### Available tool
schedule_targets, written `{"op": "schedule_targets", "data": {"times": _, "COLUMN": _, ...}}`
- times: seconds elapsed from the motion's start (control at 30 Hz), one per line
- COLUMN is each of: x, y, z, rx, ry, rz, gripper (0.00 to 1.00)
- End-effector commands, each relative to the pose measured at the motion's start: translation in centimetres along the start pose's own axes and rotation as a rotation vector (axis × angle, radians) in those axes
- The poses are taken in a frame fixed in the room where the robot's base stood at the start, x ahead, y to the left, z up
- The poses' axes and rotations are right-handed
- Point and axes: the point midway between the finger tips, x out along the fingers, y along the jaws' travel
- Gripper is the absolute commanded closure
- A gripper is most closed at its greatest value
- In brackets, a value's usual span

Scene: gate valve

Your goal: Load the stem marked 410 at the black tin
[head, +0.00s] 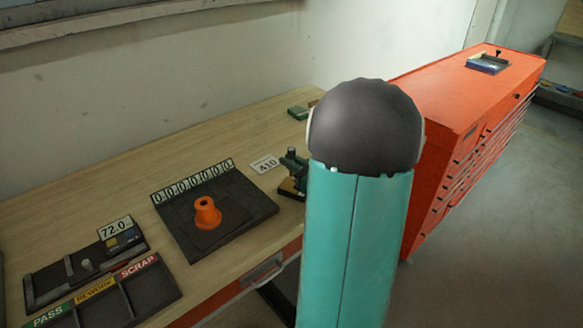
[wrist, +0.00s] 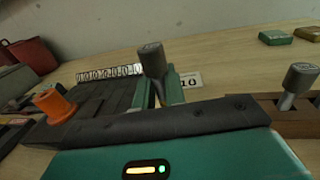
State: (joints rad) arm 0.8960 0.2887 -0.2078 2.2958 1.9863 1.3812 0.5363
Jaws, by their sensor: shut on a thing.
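My gripper (wrist: 160,92) is shut on a stem (wrist: 151,58) with a dark grey cap, held upright between the teal fingers. A white card reading 410 (head: 264,164) lies on the bench; in the wrist view the card (wrist: 191,80) is partly hidden behind the fingers. Another grey-capped stem (wrist: 301,76) stands in a brown wooden rack at the right of the wrist view. In the head view my arm hides most of the gripper area. I cannot make out a mark on the held stem, or a black tin.
A dark pad (head: 172,222) with a row of zero dials bears an orange fitting (head: 207,213). A green tin (head: 297,112) sits far back. A 72.0 gauge (head: 116,229) and a PASS/REWORK/SCRAP tray (head: 160,292) are at left. An orange cabinet (head: 440,105) stands at right.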

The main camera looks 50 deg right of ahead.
Motion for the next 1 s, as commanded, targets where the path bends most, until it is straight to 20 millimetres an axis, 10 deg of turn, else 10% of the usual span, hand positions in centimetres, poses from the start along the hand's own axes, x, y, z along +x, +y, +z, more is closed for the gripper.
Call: {"op": "schedule_targets", "data": {"times": 1.0, "x": 0.0, "y": 0.0, "z": 3.5, "rx": 0.000, "ry": -0.001, "rz": 0.000, "gripper": 1.00}}
